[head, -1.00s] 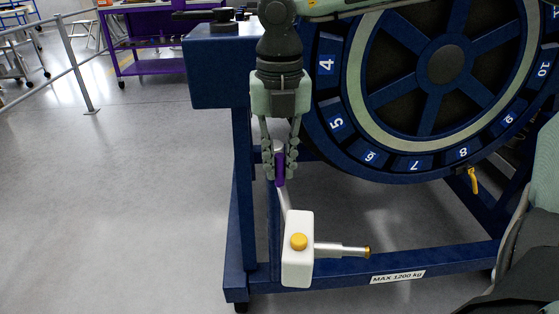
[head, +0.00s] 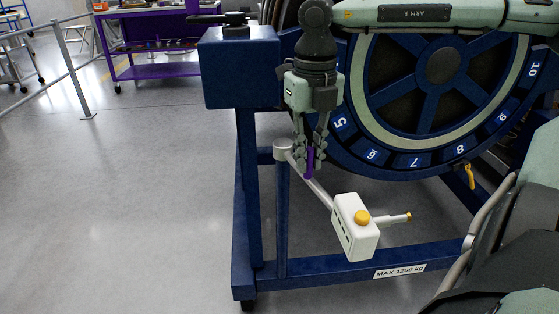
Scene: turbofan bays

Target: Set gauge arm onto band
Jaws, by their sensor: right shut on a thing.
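The gauge arm (head: 320,193) is a silver bar that runs from the top of a blue post down to a white box (head: 356,228) with a yellow knob. My right gripper (head: 309,168) is shut on the arm's purple grip (head: 310,160). The pale green ring band (head: 357,85) is on the big wheel, up and to the right. The probe tip is below the wheel, apart from the band. My left gripper is not in view.
The wheel has numbered blue plates (head: 413,161) around its rim and sits in a blue stand (head: 325,269) marked MAX 1200 kg. A yellow handle (head: 469,176) hangs at its lower right. A purple cart (head: 150,72) stands behind.

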